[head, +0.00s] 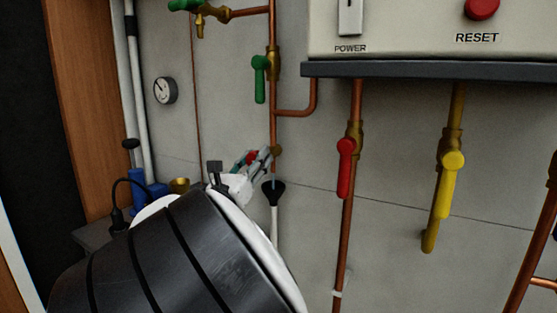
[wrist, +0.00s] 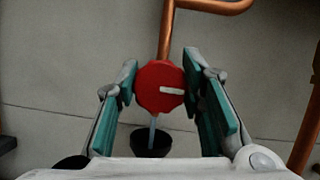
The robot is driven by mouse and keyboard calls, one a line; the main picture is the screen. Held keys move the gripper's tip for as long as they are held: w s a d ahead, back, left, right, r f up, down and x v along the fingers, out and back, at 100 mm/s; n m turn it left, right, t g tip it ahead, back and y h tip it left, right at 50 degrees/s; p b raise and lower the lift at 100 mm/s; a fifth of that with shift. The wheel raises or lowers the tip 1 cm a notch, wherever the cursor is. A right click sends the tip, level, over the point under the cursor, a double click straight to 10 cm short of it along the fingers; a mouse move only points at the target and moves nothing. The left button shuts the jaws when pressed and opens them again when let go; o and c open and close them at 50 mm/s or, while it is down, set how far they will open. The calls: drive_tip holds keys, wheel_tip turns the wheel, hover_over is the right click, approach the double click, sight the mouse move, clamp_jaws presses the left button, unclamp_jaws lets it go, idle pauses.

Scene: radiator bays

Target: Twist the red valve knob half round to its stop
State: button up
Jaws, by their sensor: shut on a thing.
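The red valve knob (wrist: 160,88) is a scalloped disc with a white pointer line. In the wrist view the line runs from its middle to the right, nearly level. My gripper (wrist: 160,86) is closed on the knob, one teal pad at its left side and one at its right. In the head view my gripper (head: 255,160) is small and far off, beyond my dark arm link. A bit of red shows between its fingers, and the rest of the knob is hidden there.
A black funnel (head: 273,189) sits just below the knob on a pale pipe. A red lever (head: 345,167) and a yellow lever (head: 448,180) hang to the right under the white boiler (head: 410,28). A green lever (head: 260,80) is above, and a gauge (head: 165,90) is left.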

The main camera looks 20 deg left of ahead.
drive_tip(key=shift+m, duration=0.3)
drive_tip(key=m+h, duration=0.2)
drive_tip(key=m, duration=0.1)
drive_tip(key=m+h+b, duration=0.1)
drive_tip(key=m, duration=0.2)
drive_tip(key=shift+f+m+h, duration=0.1)
drive_tip(key=shift+m+h, duration=0.3)
drive_tip(key=m+g+h, duration=0.1)
drive_tip(key=m, duration=0.2)
drive_tip(key=m+g+h+b, duration=0.1)
drive_tip(key=m, duration=0.2)
drive_tip(key=shift+d+h, duration=0.1)
drive_tip(key=shift+h, duration=0.3)
drive_tip(key=m+g+h, duration=0.1)
drive_tip(key=m+g, duration=0.1)
drive_tip(key=m, duration=0.3)
drive_tip(key=shift+m+b, duration=0.3)
drive_tip(key=shift+b, duration=0.05)
drive_tip(key=shift+d+f+m+g+h, duration=0.15)
drive_tip(key=shift+m+g, duration=0.25)
drive_tip(key=shift+m, duration=0.6)
drive_tip(key=shift+a+r+m+g+h, duration=0.15)
drive_tip(key=shift+m+g, duration=0.25)
drive_tip(key=shift+m, duration=0.6)
drive_tip(key=shift+d+f, duration=0.1)
drive_tip(key=o, duration=1.2)
drive_tip(key=shift+s, duration=0.1)
